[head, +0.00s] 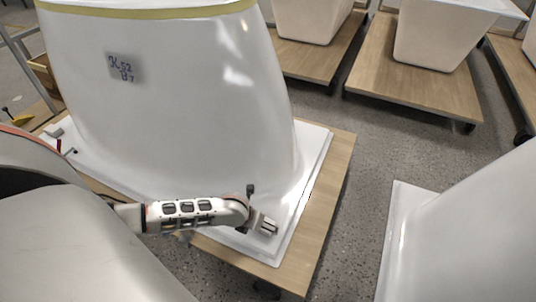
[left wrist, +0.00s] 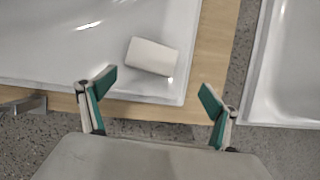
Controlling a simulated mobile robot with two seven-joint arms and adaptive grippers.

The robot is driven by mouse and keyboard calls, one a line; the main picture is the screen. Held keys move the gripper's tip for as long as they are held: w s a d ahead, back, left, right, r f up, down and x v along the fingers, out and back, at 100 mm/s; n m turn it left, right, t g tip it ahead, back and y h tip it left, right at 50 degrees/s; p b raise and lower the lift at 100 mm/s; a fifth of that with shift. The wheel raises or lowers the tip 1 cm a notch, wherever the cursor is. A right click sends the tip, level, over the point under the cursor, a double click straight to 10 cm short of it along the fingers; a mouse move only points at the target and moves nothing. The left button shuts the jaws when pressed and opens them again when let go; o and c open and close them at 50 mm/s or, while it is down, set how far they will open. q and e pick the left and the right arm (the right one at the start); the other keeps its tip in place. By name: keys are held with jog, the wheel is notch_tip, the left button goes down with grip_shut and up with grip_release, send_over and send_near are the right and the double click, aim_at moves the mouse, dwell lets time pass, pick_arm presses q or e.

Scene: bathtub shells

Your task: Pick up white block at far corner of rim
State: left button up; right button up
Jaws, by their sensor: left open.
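The white block (left wrist: 151,56) lies on the rim of a white bathtub shell (left wrist: 60,50), near the rim's corner, in the left wrist view. It is a plain rectangular block lying slightly tilted to the picture edges. My left gripper (left wrist: 156,84) is open, with its green-padded fingers apart and nothing between them. In the picture the block appears just beyond the fingertips. In the head view my left gripper (head: 267,227) is over the near right corner of the shell's rim (head: 313,160); I cannot clearly make out the block there. My right gripper is not in view.
The shell stands on a wooden board (head: 333,187) above a speckled grey floor (head: 385,135). Another white shell (head: 400,225) is at the right, across a floor gap. More shells on wooden dollies (head: 425,85) stand behind. A small grey item (head: 54,131) sits on the rim's left.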

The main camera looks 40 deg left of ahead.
aim_at(267, 233)
pick_arm(q)
jog(key=shift+m+y, duration=0.3)
jog(key=shift+m, duration=0.4)
jog(key=shift+w+a+f+b, duration=0.25)
jog(key=shift+a+f+b, duration=0.1)
jog(key=shift+f, duration=0.3)
jog(key=shift+w+a+f+b, duration=0.3)
jog(key=shift+a+f, duration=0.05)
jog(key=shift+f, duration=0.35)
jog(key=shift+w+a+f+b, duration=0.25)
jog(key=shift+a+f+b, duration=0.1)
jog(key=shift+f, duration=0.3)
jog(key=f, duration=0.1)
jog(key=f+b, duration=0.2)
jog(key=shift+w+d+f, duration=0.1)
jog(key=shift+w+f, duration=0.25)
jog(key=shift+f, duration=0.05)
jog(key=shift+w, duration=0.65)
jog(key=c, duration=0.9)
jog(key=shift+o, duration=0.2)
jog(key=shift+s, duration=0.1)
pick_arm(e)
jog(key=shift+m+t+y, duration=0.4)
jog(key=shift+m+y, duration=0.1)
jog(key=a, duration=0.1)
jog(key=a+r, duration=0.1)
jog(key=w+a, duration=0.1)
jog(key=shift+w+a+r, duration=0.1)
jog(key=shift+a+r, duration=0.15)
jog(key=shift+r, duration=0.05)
